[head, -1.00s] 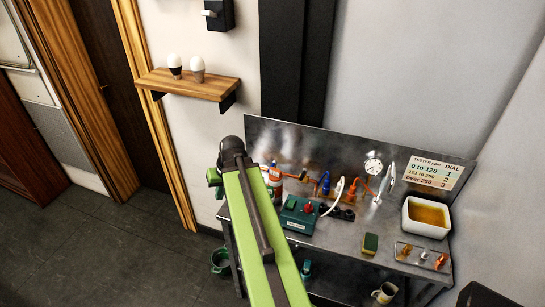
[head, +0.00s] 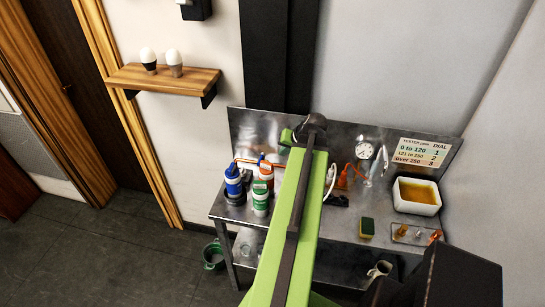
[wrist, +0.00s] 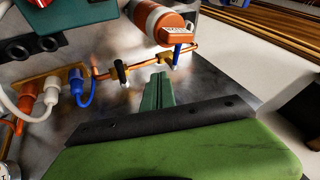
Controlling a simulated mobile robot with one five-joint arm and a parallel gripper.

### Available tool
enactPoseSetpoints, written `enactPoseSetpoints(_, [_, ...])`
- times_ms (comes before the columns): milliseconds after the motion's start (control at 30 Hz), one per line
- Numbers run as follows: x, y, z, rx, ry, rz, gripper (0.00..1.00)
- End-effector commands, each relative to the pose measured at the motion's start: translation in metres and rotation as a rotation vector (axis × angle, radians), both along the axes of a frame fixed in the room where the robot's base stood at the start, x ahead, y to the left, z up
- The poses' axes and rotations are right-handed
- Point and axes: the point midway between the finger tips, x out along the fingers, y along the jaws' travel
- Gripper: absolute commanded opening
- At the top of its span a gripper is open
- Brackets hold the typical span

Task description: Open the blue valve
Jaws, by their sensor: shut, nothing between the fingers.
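A narrow blue lever-like piece (wrist: 177,57) stands at the copper pipe (wrist: 135,70) in the wrist view, just below an orange-and-white bottle; it looks like the blue valve's handle. A second, dark handle (wrist: 120,71) is on the same pipe to its left. My gripper (wrist: 158,78) shows as green fingers, shut and empty, between and in front of these two handles, apart from the blue piece. In the head view my arm covers part of the bench and the blue handle cannot be made out.
Several bottles (head: 261,193) stand at the left of the steel bench (head: 345,222). Blue (wrist: 78,87) and white plugs with cables are left of the pipe. A tray of amber liquid (head: 417,194) and a sponge (head: 367,228) are at the right.

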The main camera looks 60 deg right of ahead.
Motion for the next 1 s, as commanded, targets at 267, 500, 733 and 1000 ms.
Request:
enactPoseSetpoints(267, [0.029,-0.013,-0.058,-0.001,0.001,0.0,0.0])
enactPoseSetpoints(500, [0.06,-0.014,-0.083,0.0,0.001,0.002,0.0])
enactPoseSetpoints(733, [0.082,-0.006,-0.085,0.0,0.001,0.0,0.0])
enactPoseSetpoints(1000, [0.084,-0.005,-0.085,0.0,0.001,-0.002,0.0])
